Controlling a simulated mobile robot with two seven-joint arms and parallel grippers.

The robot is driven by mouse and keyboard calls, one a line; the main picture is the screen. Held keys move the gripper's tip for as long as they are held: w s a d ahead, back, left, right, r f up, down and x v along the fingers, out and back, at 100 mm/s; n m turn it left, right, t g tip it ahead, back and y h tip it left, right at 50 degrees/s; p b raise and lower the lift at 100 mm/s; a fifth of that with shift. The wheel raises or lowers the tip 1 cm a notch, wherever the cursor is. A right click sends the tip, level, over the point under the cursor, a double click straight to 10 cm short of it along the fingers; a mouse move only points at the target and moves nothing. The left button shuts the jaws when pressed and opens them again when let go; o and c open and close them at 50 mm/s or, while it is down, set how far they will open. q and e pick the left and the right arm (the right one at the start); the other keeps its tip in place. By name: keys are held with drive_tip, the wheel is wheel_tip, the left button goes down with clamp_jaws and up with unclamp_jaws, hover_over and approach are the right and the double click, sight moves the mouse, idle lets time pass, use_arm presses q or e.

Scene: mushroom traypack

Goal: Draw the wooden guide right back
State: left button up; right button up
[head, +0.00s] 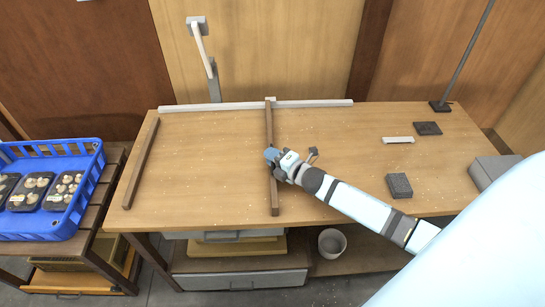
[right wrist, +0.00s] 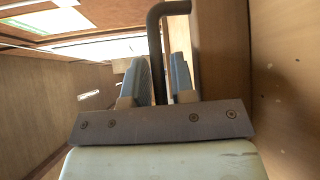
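The wooden guide (head: 270,190) is a long brown bar lying across the table from the pale rail at the back to near the front edge. It stands about mid-table. My right gripper (head: 272,154) is at the middle of the guide, its blue fingers over the bar. In the right wrist view a dark bent rod (right wrist: 155,40) stands between my two blue-grey fingers (right wrist: 160,80), beside a brown wooden face (right wrist: 220,50). The fingers flank the rod closely; whether they press on it I cannot tell. My left gripper is not in view.
A second brown bar (head: 141,165) lies at the table's left end. The pale rail (head: 315,103) runs along the back. A blue crate (head: 85,193) with trays of mushrooms stands at left. Dark blocks (head: 399,185) and a white strip (head: 398,140) lie at right. The table between the bars is clear.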

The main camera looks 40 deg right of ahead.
clamp_jaws()
drive_tip(key=s+d, duration=0.5)
drive_tip(key=d, duration=0.4)
drive_tip(key=s+d+p, duration=0.1)
drive_tip(key=s+d, duration=0.5)
drive_tip(key=d, duration=0.3)
drive_tip(key=s+d+p, duration=0.1)
drive_tip(key=s+d, duration=0.4)
drive_tip(key=d, duration=0.3)
drive_tip(key=shift+s+d, duration=0.2)
drive_tip(key=shift+d, duration=0.2)
drive_tip(key=shift+s+d, duration=0.35)
drive_tip(key=shift+d, duration=0.3)
